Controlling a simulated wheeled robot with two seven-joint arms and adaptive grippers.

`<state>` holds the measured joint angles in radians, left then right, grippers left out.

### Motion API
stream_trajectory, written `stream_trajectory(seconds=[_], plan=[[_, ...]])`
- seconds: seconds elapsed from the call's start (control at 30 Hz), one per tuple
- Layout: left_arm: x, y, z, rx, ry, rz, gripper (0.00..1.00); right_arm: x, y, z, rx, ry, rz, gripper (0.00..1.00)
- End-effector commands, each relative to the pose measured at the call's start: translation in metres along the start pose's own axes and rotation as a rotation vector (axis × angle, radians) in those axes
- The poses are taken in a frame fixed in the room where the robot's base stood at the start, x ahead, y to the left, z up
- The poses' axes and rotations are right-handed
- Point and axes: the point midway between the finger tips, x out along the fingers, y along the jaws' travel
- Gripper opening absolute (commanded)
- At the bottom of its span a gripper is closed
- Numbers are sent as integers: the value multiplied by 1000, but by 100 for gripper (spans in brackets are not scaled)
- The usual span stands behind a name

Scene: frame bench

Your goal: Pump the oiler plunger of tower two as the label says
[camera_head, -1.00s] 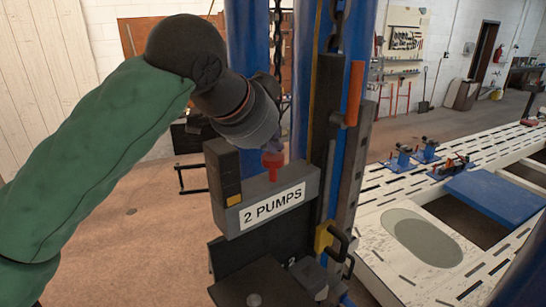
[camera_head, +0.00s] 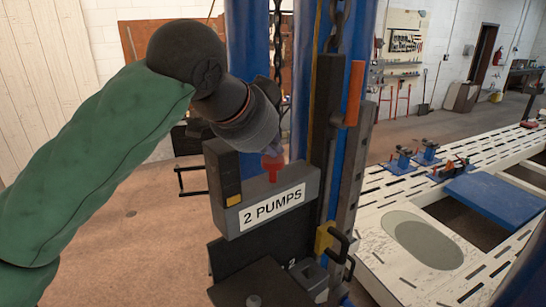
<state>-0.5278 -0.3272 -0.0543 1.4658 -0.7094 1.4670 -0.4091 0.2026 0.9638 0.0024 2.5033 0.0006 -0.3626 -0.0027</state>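The oiler box (camera_head: 226,205) is a grey block on the tower, with a white label (camera_head: 272,206) on its front reading "2 PUMPS". A red plunger (camera_head: 272,168) stands up from the top of the box. My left gripper (camera_head: 275,150) comes down from the upper left, its tip right at the plunger's top. Its fingers are mostly hidden behind the dark wrist, so I cannot tell if they are open or shut, or if they touch the plunger. My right gripper is not in view.
Blue tower columns (camera_head: 248,45) with a hanging chain (camera_head: 278,40) rise behind the box. An orange handle (camera_head: 354,92) and a yellow-and-black latch (camera_head: 328,238) are to its right. A white slotted frame bench (camera_head: 385,205) with blue clamps (camera_head: 403,160) fills the right side.

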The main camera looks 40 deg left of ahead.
Motion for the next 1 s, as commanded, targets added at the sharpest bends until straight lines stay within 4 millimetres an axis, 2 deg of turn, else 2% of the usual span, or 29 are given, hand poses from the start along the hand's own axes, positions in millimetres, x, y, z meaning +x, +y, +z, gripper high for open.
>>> stream_trajectory(seconds=[1.0], plan=[[13,11,6,5,-14,12,0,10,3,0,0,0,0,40]])
